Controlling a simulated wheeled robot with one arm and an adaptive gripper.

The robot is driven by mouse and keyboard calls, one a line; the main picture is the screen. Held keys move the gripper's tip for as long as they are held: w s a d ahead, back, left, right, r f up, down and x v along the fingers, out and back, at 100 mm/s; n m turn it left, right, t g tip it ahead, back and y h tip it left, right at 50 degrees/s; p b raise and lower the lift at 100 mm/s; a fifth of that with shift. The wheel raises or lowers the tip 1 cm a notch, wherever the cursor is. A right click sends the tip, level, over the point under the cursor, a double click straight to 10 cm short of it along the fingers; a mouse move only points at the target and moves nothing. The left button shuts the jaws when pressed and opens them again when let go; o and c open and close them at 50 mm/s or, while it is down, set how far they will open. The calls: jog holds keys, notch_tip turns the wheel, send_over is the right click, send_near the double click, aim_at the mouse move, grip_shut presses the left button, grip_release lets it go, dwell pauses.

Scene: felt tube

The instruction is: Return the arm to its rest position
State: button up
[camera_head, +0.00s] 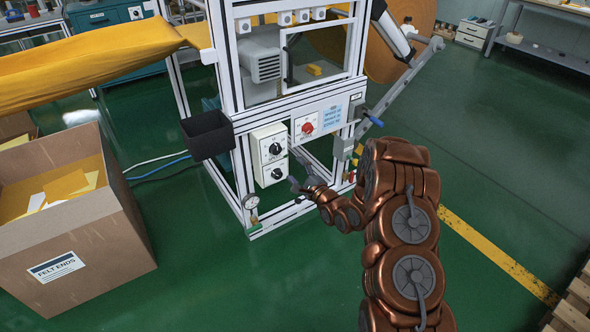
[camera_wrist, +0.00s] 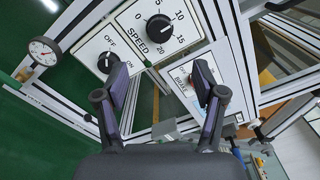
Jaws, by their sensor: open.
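My copper-coloured arm (camera_head: 405,235) reaches from the lower right of the head view toward the machine's control panels. My gripper (camera_head: 300,174) is at its end, small and dark, in front of the white switch boxes. In the wrist view my gripper (camera_wrist: 160,88) has its two fingers spread apart with nothing between them. The speed dial (camera_wrist: 159,28) and the off/on knob (camera_wrist: 107,62) show beyond the left finger. The brake panel (camera_wrist: 190,78) is partly hidden behind the right finger. I cannot tell the exact gap between fingertips and panel.
The aluminium machine frame (camera_head: 240,120) stands close around my gripper, with a black bin (camera_head: 207,135) on its left. A gauge (camera_head: 252,203) is low on the frame. A felt-ends carton (camera_head: 105,245) stands at left. Green floor at right is mostly clear; a pallet (camera_head: 575,310) is lower right.

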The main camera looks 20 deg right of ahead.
jog(key=shift+w, duration=0.1)
dwell(0.3)
jog(key=s+d+r+n+g+h, duration=0.1)
jog(key=s+r+n+g+h, duration=0.2)
jog(key=s, duration=0.4)
jog(key=s+r+n+g+h, duration=0.1)
jog(key=s+r+n+g, duration=0.35)
jog(key=s+n, duration=0.2)
jog(key=s+d+r+n+g+h, duration=0.1)
jog(key=s+r+n+g+h, duration=0.2)
jog(key=s, duration=0.4)
jog(key=s+a+r+n+g, duration=0.2)
jog(key=s+r+n+g, duration=0.1)
jog(key=s, duration=0.8)
jog(key=s+a+r+n+g+y, duration=0.1)
jog(key=s+a+r+n+g, duration=0.15)
jog(key=s, duration=0.95)
jog(key=s+a+r+n+g, duration=0.2)
jog(key=s+r+g, duration=0.15)
jog(key=s, duration=0.75)
jog(key=s+p+v, duration=0.2)
jog(key=p+v, duration=0.8)
jog(key=s+r+p+v, duration=0.1)
jog(key=s+p+v, duration=0.1)
jog(key=p+v, duration=0.8)
jog(key=shift+s+d+r+p, duration=0.2)
jog(key=shift+s+d+p, duration=0.15)
jog(key=shift+d, duration=0.15)
jog(key=shift+t, duration=0.25)
jog(key=shift+c, duration=0.3)
